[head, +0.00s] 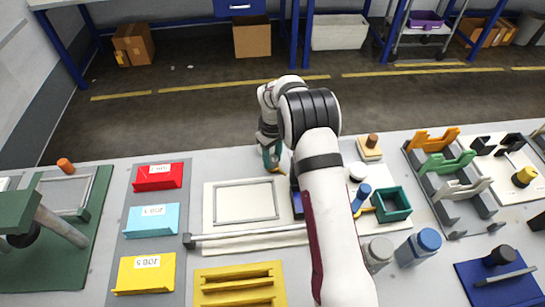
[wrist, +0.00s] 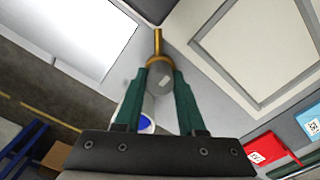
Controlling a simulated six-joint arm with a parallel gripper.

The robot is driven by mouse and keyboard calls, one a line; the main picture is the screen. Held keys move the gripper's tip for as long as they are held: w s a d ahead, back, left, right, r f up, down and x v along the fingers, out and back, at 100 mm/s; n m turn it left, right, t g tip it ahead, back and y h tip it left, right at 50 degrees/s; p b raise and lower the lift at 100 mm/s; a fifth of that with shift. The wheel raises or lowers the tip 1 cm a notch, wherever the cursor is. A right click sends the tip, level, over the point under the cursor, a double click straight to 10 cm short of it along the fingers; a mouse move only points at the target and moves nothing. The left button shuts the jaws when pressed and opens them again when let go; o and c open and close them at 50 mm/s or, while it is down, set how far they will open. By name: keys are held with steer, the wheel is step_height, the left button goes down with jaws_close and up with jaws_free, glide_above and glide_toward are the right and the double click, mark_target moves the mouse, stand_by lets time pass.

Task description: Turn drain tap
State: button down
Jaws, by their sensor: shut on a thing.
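My gripper (head: 271,158) is at the far edge of the table in the head view, pointing down with teal fingers. In the wrist view its fingers (wrist: 160,72) are closed around the drain tap. The tap's brass stem (wrist: 157,44) runs up from between the fingertips, and a round grey part sits between the fingers. I cannot tell how far the tap is turned. A white container (wrist: 148,108) with a blue inside is partly hidden behind the left finger.
A white board with a grey frame (head: 246,220) lies beside the gripper. Red (head: 157,183), light blue (head: 152,229) and yellow (head: 146,273) job trays stand at left. A green box (head: 398,216) and bottles are right of my arm. The floor beyond the table is clear nearby.

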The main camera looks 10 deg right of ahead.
mark_target(273, 157)
stand_by(0.5)
steer(key=c, duration=0.5)
jaws_free()
steer(key=shift+r, duration=0.1)
step_height(273, 157, up, 16)
steer(key=shift+f, duration=0.2)
steer(key=s+r+m, duration=0.4)
steer(key=s+r, duration=0.3)
steer(key=s, duration=0.4)
steer(key=s+f+m+y, duration=0.1)
steer(key=s+f+m, duration=0.2)
steer(key=s, duration=2.3)
steer(key=m, duration=0.5)
steer(key=shift+s+a+y, duration=0.15)
steer(key=shift+y, duration=0.25)
